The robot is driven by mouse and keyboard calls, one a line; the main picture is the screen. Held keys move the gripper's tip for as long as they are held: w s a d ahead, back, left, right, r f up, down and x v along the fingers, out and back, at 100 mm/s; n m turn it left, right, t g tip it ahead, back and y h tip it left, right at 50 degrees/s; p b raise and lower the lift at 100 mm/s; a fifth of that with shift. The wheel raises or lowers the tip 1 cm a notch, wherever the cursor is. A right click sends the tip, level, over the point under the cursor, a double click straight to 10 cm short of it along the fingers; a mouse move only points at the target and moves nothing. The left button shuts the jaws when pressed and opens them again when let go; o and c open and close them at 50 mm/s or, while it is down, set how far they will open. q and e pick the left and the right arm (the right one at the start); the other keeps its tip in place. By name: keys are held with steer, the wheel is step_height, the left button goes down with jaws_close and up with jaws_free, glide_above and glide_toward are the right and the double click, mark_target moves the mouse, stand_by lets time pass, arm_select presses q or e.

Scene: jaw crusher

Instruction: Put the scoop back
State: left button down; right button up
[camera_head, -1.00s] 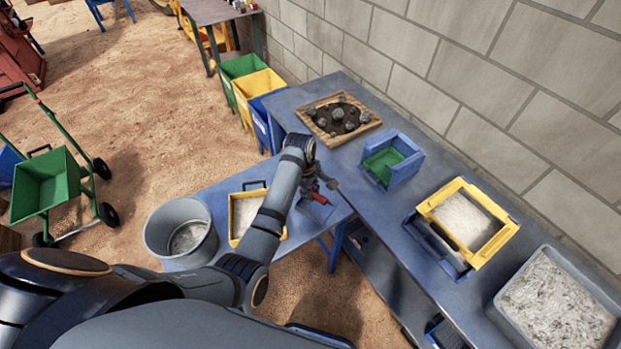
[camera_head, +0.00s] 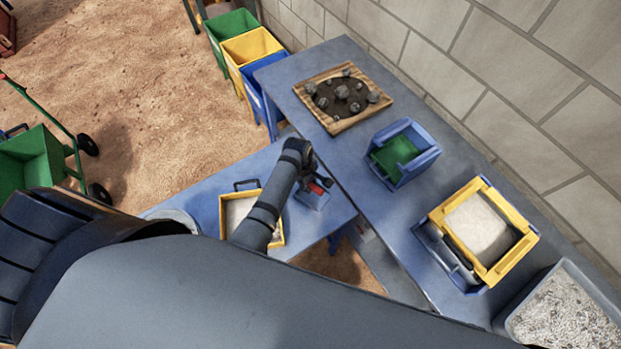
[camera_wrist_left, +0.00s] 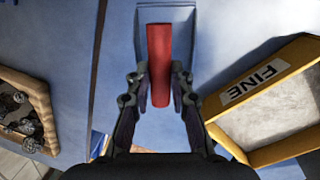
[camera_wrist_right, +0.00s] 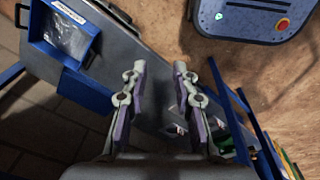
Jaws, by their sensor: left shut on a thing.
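The scoop's red handle (camera_wrist_left: 159,62) runs lengthwise between the fingers of my left gripper (camera_wrist_left: 160,88) in the left wrist view. A blue, shallow, tray-like part (camera_wrist_left: 166,13) lies just beyond and under the handle; I cannot tell whether it is the scoop's pan or a holder. In the head view the red handle (camera_head: 318,187) and the blue part (camera_head: 311,198) are on the low blue table, beside the yellow-framed tray, with my left gripper at them. My right gripper (camera_wrist_right: 160,70) is open and empty in the right wrist view, and out of the head view.
The yellow-framed tray marked FINE (camera_wrist_left: 262,84) holds pale material. On the grey-blue bench (camera_head: 345,185) stand a wooden tray of rocks (camera_head: 334,128), a blue box with a green inside (camera_head: 412,178), a yellow-framed box (camera_head: 519,255) and a grey tray (camera_head: 510,318). A wall bounds the bench.

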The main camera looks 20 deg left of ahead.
arm_select(q)
steer(key=shift+s+f, duration=0.1)
steer(key=shift+s, duration=0.2)
steer(key=c, duration=1.5)
jaws_free()
steer(key=shift+s+d, duration=0.15)
steer(key=shift+s, duration=0.15)
steer(key=o, duration=0.3)
steer(key=shift+s+r, duration=0.2)
steer(key=shift+r, duration=0.1)
steer(key=shift+w, duration=0.15)
steer(key=r, duration=0.4)
steer(key=a+r+b, duration=0.1)
steer(key=r, duration=0.3)
steer(key=s+r, duration=0.1)
steer(key=r, duration=0.2)
steer(key=shift+a+r+b, duration=0.15)
steer(key=shift+r+b, duration=0.25)
arm_select(e)
steer(key=shift+s+f, duration=1)
steer(key=shift+s, duration=0.1)
steer(key=shift+w+a, duration=0.1)
steer(key=shift+w, duration=0.15)
